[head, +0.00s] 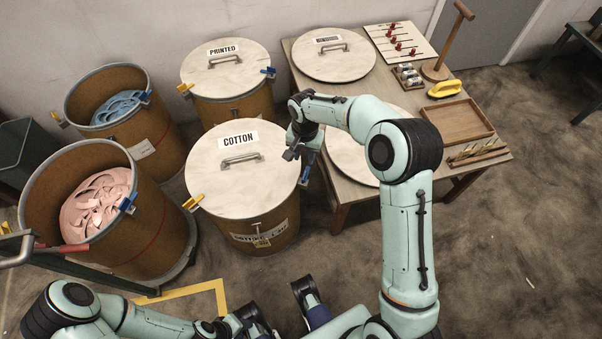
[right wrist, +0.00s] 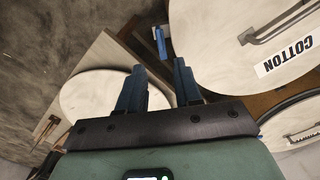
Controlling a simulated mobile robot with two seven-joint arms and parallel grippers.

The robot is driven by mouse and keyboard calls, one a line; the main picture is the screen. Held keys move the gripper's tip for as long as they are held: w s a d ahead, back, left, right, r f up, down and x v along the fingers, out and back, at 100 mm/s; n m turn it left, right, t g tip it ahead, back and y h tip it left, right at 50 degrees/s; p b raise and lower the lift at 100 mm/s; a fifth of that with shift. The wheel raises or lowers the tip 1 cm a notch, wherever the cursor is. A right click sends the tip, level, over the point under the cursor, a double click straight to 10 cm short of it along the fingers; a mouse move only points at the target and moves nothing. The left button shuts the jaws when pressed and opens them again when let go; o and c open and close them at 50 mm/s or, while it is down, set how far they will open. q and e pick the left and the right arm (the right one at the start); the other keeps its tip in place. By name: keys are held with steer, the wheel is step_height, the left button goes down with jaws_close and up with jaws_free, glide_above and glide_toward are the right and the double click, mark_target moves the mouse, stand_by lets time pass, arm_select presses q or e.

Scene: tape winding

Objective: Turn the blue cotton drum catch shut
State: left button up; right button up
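The COTTON drum (head: 265,235) stands in the middle of the head view with its pale lid (head: 225,185) on. Its blue catch (head: 306,168) is at the right rim, partly hidden by my right gripper (head: 293,154). In the right wrist view the blue catch (right wrist: 160,42) stands at the lid's edge, just beyond the gap between my right fingertips (right wrist: 158,75). Those fingers are apart, empty and not touching it. A yellow catch (head: 193,201) is on the drum's left rim. My left gripper (head: 252,320) is low in the head view; its fingers are unclear.
The table (head: 340,196) stands close right of the drum, with round lids, a wooden tray (head: 458,120) and tools. The PRINTED drum (head: 230,110) is behind. Two open drums with blue strips (head: 118,107) and pink strips (head: 95,205) stand left. Floor at right is clear.

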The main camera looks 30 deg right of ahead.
mark_target(306, 173)
step_height(306, 173, down, 11)
steer(key=shift+f+b, duration=0.2)
steer(key=shift+b, duration=0.5)
jaws_close()
